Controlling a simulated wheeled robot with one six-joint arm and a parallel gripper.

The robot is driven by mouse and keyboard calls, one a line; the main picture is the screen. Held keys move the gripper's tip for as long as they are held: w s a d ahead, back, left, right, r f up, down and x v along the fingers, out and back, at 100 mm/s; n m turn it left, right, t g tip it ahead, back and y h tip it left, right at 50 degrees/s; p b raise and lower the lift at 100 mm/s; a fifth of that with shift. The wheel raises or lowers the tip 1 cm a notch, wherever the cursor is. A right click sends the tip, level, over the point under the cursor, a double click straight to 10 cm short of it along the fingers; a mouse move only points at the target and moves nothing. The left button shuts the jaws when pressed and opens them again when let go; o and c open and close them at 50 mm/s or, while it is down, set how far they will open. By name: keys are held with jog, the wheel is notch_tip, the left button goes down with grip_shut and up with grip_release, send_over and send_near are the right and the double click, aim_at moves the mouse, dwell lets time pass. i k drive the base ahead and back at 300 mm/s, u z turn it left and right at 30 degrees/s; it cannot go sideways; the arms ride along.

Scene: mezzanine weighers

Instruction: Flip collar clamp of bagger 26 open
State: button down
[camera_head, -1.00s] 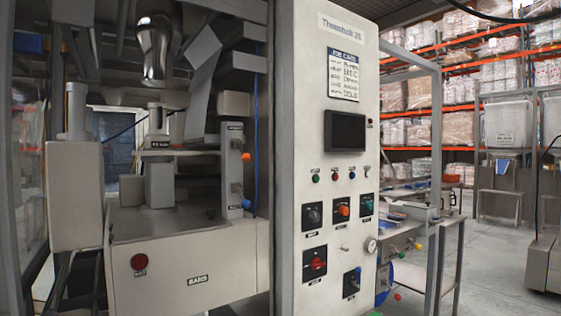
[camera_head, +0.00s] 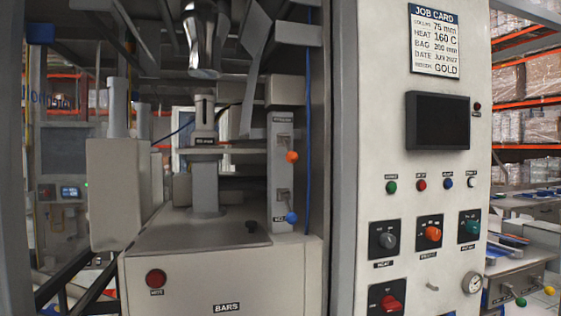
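A bagging machine with a pale grey body (camera_head: 150,255) fills the left and middle. A short metal cylinder (camera_head: 205,112) with a dark band and a small white label stands on its plate, below a shiny metal spout (camera_head: 200,50). To the right of it, a grey upright plate (camera_head: 281,185) carries two levers: an orange-knobbed lever (camera_head: 291,156) above and a blue-knobbed lever (camera_head: 291,217) below. Their small labels are too blurred to read surely, so I cannot tell which is the collar clamp. The machine's number is out of view. My gripper is not in view.
A white control panel (camera_head: 350,150) on the right holds a job card (camera_head: 435,40), a dark screen (camera_head: 437,121), buttons, and rotary switches. A red button (camera_head: 156,278) is on the machine's front. A grey frame post (camera_head: 341,60) stands between the machine bay and panel.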

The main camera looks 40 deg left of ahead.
aim_at(292, 157)
jog(key=u, duration=0.4)
jog(key=i, duration=0.75)
jog(key=u, duration=0.95)
jog(key=i, duration=0.5)
jog(key=u, duration=0.5)
